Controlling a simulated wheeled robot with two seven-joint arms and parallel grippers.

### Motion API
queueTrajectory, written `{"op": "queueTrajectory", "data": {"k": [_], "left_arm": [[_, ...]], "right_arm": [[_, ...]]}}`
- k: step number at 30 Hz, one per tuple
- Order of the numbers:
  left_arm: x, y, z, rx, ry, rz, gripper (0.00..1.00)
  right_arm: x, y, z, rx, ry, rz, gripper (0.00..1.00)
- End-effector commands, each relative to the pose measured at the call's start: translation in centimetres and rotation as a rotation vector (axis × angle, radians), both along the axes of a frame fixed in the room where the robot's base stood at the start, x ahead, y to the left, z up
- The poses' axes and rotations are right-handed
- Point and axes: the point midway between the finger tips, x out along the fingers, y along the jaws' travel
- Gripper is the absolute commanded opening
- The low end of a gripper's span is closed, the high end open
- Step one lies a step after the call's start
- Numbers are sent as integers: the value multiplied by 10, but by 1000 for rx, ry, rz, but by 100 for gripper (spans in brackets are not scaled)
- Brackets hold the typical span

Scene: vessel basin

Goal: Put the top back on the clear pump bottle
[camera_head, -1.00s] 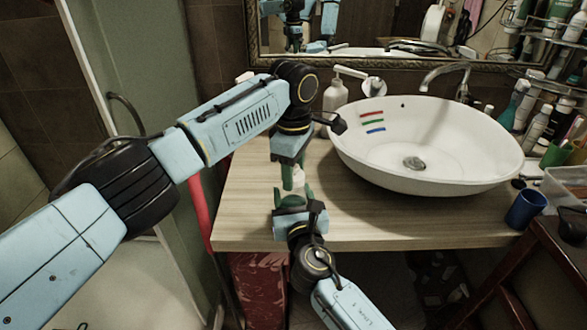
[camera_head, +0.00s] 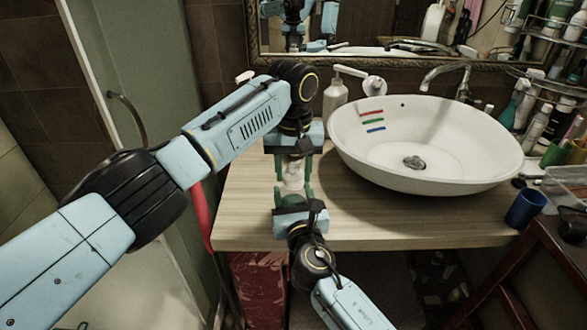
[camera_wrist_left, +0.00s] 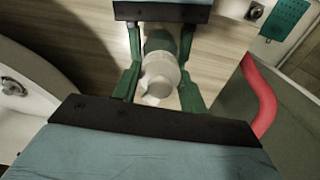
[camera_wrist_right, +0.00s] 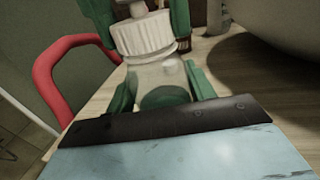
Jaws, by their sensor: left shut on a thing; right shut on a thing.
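The clear pump bottle (camera_wrist_right: 158,82) is upright between the green fingers of my right gripper (camera_wrist_right: 160,92), which is shut on it; the bottle is see-through. The white top, with a ribbed collar (camera_wrist_right: 145,35), is directly above the bottle's mouth, seemingly touching it; I cannot tell whether it is seated. My left gripper (camera_wrist_left: 160,88) is shut on the top (camera_wrist_left: 160,68) from above, its green fingers on either side. In the head view, the left gripper (camera_head: 293,158) and right gripper (camera_head: 293,197) face each other, with the bottle and top small and partly hidden between them.
A white vessel basin (camera_head: 470,165) stands right of my grippers on the wooden counter (camera_head: 400,228). A whitish pump bottle (camera_head: 335,97) stands behind it on the left. A blue cup (camera_head: 525,208) is at the counter's right. A red curved rail (camera_head: 199,218) is at the left.

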Motion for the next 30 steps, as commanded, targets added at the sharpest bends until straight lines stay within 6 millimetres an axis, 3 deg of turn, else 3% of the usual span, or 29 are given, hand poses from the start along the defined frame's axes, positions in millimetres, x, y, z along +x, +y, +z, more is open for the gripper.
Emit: {"op": "queueTrajectory", "data": {"k": [24,30], "left_arm": [[0,0,-1,-1,1,-1537,15],[0,0,-1,0,1,-1789,15]], "right_arm": [[0,0,-1,0,2,-1,0],[0,0,-1,0,2,-1,0]]}}
